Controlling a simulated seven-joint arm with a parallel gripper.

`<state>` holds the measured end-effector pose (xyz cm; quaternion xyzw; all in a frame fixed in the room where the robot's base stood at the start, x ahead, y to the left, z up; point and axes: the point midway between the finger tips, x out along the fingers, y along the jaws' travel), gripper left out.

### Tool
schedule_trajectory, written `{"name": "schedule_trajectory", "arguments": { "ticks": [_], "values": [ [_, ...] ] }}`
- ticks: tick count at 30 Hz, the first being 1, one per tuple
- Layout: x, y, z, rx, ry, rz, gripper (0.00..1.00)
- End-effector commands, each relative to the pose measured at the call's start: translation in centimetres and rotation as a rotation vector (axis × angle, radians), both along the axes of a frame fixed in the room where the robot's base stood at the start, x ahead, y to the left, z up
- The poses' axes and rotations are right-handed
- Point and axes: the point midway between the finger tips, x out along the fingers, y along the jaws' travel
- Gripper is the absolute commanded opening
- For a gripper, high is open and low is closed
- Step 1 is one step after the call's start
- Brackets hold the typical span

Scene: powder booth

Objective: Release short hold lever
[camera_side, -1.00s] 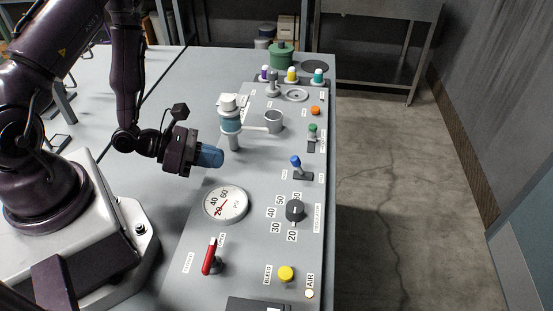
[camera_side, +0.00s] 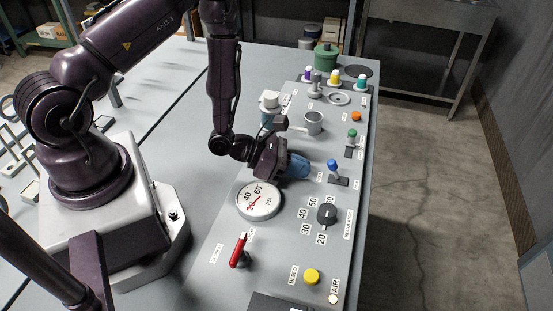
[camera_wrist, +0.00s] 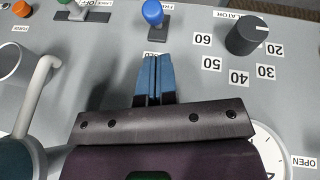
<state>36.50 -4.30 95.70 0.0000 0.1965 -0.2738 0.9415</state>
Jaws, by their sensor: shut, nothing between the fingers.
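Two short levers stand on the grey panel: one with a blue knob (camera_side: 332,164) and one with a green knob (camera_side: 352,133) farther back. I cannot read which label marks the hold lever. My gripper (camera_side: 304,168) has its blue fingers shut and empty, just left of the blue lever in the side view. In the wrist view the fingers (camera_wrist: 153,60) point at the blue knob (camera_wrist: 152,12), with a visible gap between. The green lever's base (camera_wrist: 82,12) shows at the top left there.
A dark regulator knob (camera_side: 326,214), a pressure gauge (camera_side: 259,199), a red lever (camera_side: 238,250) and a yellow button (camera_side: 312,276) lie nearer the camera. A grey cup (camera_side: 313,122) with a handle stands behind my gripper. An orange button (camera_side: 356,116) lies farther back.

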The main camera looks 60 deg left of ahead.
Motion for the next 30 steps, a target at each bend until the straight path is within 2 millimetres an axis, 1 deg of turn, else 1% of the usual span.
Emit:
{"name": "schedule_trajectory", "arguments": {
  "ticks": [1,3,9,30],
  "values": [
    [0.8,-0.4,0.6,0.002,-0.007,-0.003,0.0],
    [1.5,-0.7,0.9,0.001,-0.007,-0.001,0.0],
    [2.5,-1.3,1.4,0.001,-0.004,0.0,0.0],
    [2.7,-1.5,1.7,0.001,-0.003,-0.001,0.0]
  ]
}}
